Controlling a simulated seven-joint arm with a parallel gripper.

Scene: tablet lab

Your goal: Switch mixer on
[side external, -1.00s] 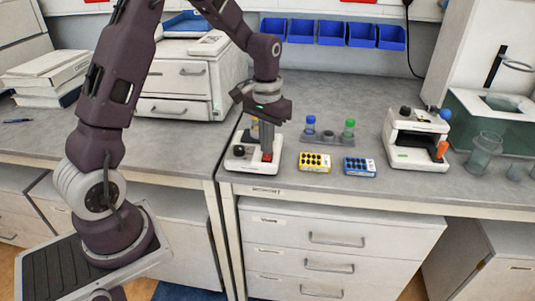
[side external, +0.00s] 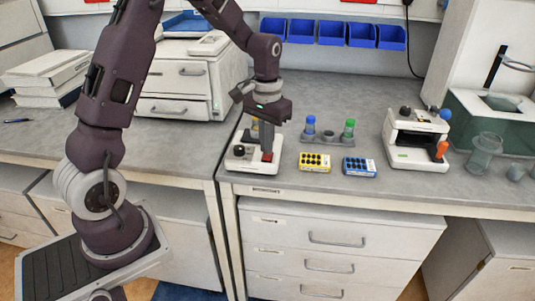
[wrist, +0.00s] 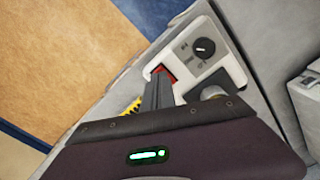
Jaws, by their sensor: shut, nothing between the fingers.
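The mixer (side external: 238,163) is a small white unit near the front edge of the bench, with a black dial (side external: 239,151) on its top. The dial also shows in the wrist view (wrist: 204,47). A red switch (side external: 269,158) sits beside the dial; in the wrist view the red switch (wrist: 163,71) is partly hidden by the fingers. My gripper (side external: 267,151) points down over the switch, shut and empty. Its fingertips (wrist: 160,76) are at or just above the switch; I cannot tell whether they touch it. The switch's position cannot be told.
A yellow rack (side external: 314,162) and a blue rack (side external: 359,167) lie right of the mixer. Behind them a grey holder (side external: 328,138) carries a blue-capped and a green-capped tube. A white device with an orange handle (side external: 441,150) and a glass beaker (side external: 484,155) stand further right.

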